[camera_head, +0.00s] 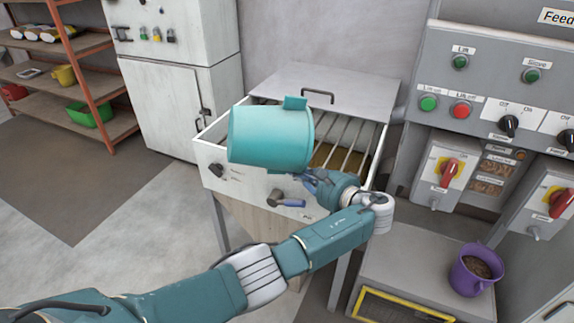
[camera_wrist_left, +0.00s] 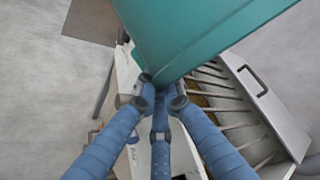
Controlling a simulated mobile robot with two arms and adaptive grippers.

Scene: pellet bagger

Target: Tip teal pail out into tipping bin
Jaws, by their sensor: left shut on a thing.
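The teal pail (camera_head: 268,138) lies tipped on its side, held in the air above the front left part of the tipping bin. Its end with the small tab points to the right, over the grate; its inside is hidden. My left gripper (camera_head: 312,180) is shut on the pail at its lower right. In the left wrist view the fingers (camera_wrist_left: 160,92) meet the teal wall of the pail (camera_wrist_left: 190,35). The tipping bin (camera_head: 240,180) is a white box with bars across its top and brownish material below them. My right gripper is out of view.
The bin's grey lid (camera_head: 345,85) stands back behind the grate. A purple pail (camera_head: 472,270) with brown contents stands on a grey platform at right. Control panels (camera_head: 490,90) are at right; a white cabinet (camera_head: 175,100) and shelves (camera_head: 85,60) are at left.

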